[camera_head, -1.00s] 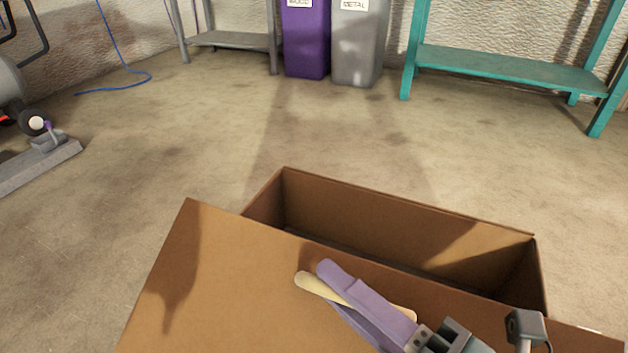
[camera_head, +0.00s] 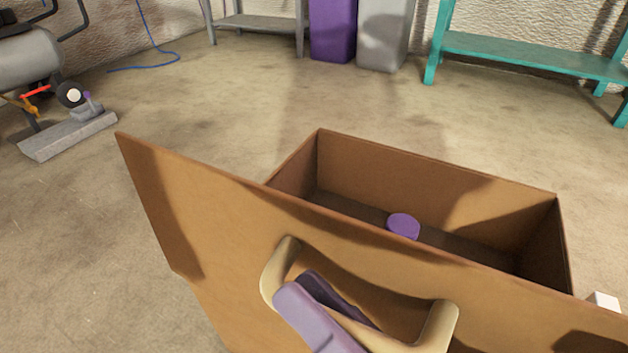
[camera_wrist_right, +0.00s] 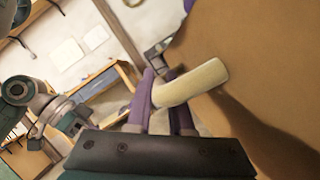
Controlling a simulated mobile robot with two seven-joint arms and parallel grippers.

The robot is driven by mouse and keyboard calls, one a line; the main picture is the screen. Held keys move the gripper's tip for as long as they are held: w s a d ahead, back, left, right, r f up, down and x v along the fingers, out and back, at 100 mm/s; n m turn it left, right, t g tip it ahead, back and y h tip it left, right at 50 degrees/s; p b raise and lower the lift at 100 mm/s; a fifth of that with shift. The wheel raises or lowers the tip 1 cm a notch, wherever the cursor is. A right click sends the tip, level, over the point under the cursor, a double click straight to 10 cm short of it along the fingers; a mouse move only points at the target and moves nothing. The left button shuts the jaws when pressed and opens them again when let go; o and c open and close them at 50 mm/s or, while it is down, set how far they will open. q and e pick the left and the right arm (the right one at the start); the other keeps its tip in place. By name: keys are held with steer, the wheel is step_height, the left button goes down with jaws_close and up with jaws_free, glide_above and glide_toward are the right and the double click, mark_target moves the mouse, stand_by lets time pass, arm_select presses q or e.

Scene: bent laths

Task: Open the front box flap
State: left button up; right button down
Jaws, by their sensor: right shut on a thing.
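The open brown box (camera_head: 430,180) stands on the floor in the head view, with its dark inside showing. Its front flap (camera_head: 205,235) is raised and slanted on the near side, its handle side facing me. A pale cream handle (camera_head: 277,268) is fixed to the flap. My right gripper (camera_head: 305,290), with purple fingers, is shut around the handle bar. In the wrist view the handle (camera_wrist_right: 195,82) passes between the fingers (camera_wrist_right: 162,108), beside the brown flap (camera_wrist_right: 260,60). The flap's lower edge is out of the picture. My left gripper is not in view.
A purple round thing (camera_head: 403,226) shows inside the box. A small white block (camera_head: 603,301) is right of it. A grey machine base (camera_head: 68,135) stands on the left floor. Bins (camera_head: 333,30) and a teal bench (camera_head: 530,55) are at the back. The floor between is clear.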

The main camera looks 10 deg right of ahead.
steer(key=s+a+f+n+g+y+b, duration=0.1)
steer(key=s+a+f+n+b, duration=0.1)
steer(key=s+a+n+b, duration=0.1)
steer(key=shift+s+a+f+n+y, duration=0.3)
steer(key=shift+s+n, duration=0.3)
steer(key=shift+s, duration=0.5)
steer(key=c, duration=0.8)
jaws_free()
steer(key=v, duration=1)
steer(key=shift+p, duration=0.3)
